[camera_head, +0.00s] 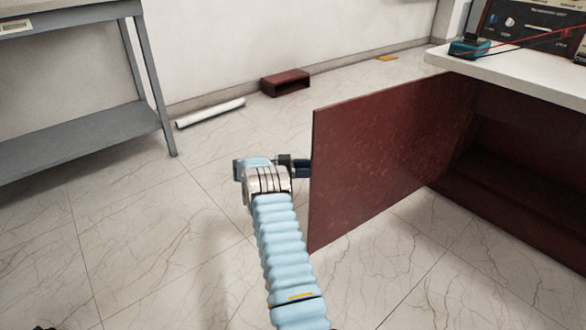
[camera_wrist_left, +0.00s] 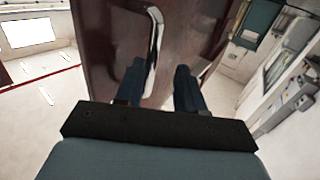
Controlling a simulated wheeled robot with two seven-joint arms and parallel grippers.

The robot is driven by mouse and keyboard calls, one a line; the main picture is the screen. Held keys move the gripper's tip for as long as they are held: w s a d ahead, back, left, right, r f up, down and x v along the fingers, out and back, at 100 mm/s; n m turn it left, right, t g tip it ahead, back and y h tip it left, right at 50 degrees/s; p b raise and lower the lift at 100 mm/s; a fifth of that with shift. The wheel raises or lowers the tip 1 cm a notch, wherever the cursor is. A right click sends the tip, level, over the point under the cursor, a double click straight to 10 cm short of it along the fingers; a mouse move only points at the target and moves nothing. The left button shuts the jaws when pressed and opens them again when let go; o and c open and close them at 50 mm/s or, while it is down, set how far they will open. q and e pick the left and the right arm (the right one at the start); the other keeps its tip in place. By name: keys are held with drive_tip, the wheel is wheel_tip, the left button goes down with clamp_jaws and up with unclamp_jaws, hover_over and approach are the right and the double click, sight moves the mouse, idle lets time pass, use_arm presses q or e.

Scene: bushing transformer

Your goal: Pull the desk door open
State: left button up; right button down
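The desk door (camera_head: 375,150) is a dark red-brown panel. In the head view it stands swung out from the desk (camera_head: 540,85), with the dark desk interior (camera_head: 530,165) exposed on the right. My left gripper (camera_head: 302,168) is at the door's free left edge, its fingertips hidden behind the panel. In the left wrist view the door (camera_wrist_left: 110,40) carries a shiny metal handle (camera_wrist_left: 154,50). My left gripper's fingers (camera_wrist_left: 160,85) are apart with the handle's lower end between them, closer to the left finger; a gap shows toward the right finger. My right gripper is out of view.
A grey metal table (camera_head: 80,140) stands at the left. Marble floor around the door is clear. Instruments (camera_head: 530,22) stand on the desktop.

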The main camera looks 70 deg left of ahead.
use_arm(q)
drive_tip(key=v, duration=1.2)
drive_tip(key=shift+s, duration=0.3)
